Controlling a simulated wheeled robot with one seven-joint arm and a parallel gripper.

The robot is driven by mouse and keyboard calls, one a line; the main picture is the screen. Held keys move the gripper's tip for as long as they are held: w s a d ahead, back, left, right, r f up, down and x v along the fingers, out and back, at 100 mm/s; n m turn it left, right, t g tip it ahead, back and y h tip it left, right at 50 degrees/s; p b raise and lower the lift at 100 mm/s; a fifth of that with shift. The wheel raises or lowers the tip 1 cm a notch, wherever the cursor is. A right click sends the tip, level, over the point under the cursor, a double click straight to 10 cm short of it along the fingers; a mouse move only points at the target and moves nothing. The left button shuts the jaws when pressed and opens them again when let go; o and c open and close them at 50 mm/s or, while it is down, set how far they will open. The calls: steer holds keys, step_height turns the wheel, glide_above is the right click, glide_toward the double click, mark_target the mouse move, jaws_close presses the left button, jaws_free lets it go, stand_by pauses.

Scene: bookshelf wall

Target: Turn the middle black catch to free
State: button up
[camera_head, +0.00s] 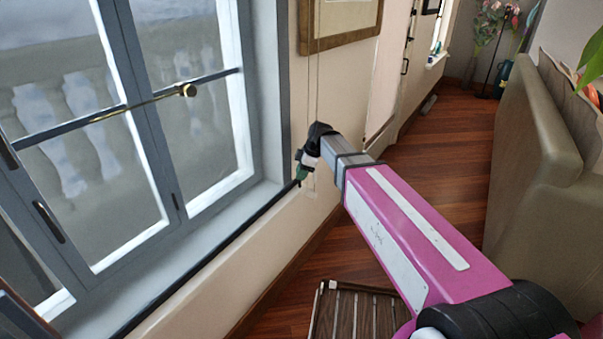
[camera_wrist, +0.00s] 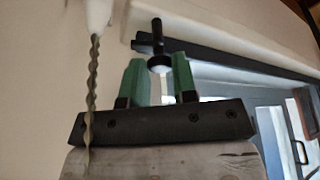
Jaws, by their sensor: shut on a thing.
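In the head view my gripper (camera_head: 305,168) is at the wall, by the right end of the window sill. The catch is too small there to tell apart from the gripper, and I cannot see which way it is turned.
A dark rail (camera_head: 215,262) runs along the sill edge below the window (camera_head: 150,110). A twisted rod (camera_wrist: 91,95) hangs close to the left of my gripper in the wrist view. A framed picture (camera_head: 340,22) hangs above. A slatted wooden piece (camera_head: 352,312) and a sofa (camera_head: 535,150) stand nearby.

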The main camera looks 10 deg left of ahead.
steer(key=shift+s+m+t, duration=0.1)
steer(key=shift+m+t, duration=0.4)
steer(key=shift+m, duration=0.8)
steer(key=o, duration=0.9)
steer(key=v, duration=1)
steer(key=shift+d+r, duration=0.25)
steer(key=shift+r, duration=0.1)
steer(key=s+d+f+m+h, duration=0.1)
steer(key=s+d+f+m, duration=0.3)
steer(key=d, duration=0.6)
steer(key=s+d+f+m+h, duration=0.2)
steer(key=s+d+f+m, duration=0.1)
steer(key=d+f+m, duration=0.5)
steer(key=s+d+f+m+h, duration=0.1)
steer(key=s+d+f+m, duration=0.3)
steer(key=d+f, duration=0.6)
steer(key=d+m, duration=0.1)
steer(key=d, duration=0.3)
steer(key=shift+s+d+m, duration=0.25)
steer(key=shift+s+m, duration=0.05)
steer(key=shift+m, duration=0.1)
